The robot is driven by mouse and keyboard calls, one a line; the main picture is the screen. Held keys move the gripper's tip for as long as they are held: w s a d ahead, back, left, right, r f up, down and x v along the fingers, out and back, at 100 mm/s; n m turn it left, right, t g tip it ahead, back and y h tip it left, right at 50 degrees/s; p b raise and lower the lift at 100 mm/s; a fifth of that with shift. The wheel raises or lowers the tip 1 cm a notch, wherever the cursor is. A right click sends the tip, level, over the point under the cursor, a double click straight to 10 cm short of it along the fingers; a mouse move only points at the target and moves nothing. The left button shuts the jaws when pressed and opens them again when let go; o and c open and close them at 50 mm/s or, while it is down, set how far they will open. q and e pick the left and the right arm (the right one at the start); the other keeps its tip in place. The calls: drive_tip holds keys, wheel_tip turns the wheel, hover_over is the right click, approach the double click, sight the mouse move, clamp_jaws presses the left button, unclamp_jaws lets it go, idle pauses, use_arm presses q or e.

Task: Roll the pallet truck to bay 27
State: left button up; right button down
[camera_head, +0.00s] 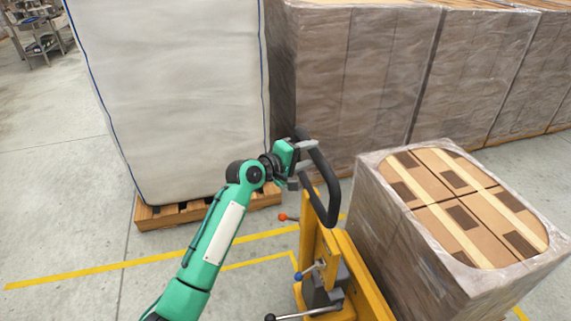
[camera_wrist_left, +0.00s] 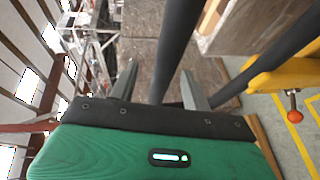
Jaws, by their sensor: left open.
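The yellow pallet truck (camera_head: 310,238) stands at the lower middle of the head view, with a black loop handle (camera_head: 326,185) on top. My left gripper (camera_head: 305,165) is at the left side of this handle, open. In the left wrist view, the dark handle bar (camera_wrist_left: 173,48) passes between the two spread fingers (camera_wrist_left: 160,88); I cannot tell whether they touch it. A film-wrapped stack of cartons (camera_head: 407,245) stands just right of the truck's mast. No bay number is readable. My right gripper is not in view.
A tall white bulk bag (camera_head: 175,100) stands on a wooden pallet (camera_head: 165,215) behind my arm. Wrapped stacks (camera_head: 370,75) line the back right. Yellow floor lines (camera_head: 120,271) cross the concrete. The truck has a red-knobbed lever (camera_head: 283,217).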

use_arm(q)
drive_tip(key=b+v, duration=0.1)
drive_tip(key=v, duration=0.6)
drive_tip(key=shift+s+a+b, duration=0.25)
drive_tip(key=shift+a+b, duration=0.05)
drive_tip(key=shift+b, duration=0.05)
drive_tip(key=shift+r, duration=0.1)
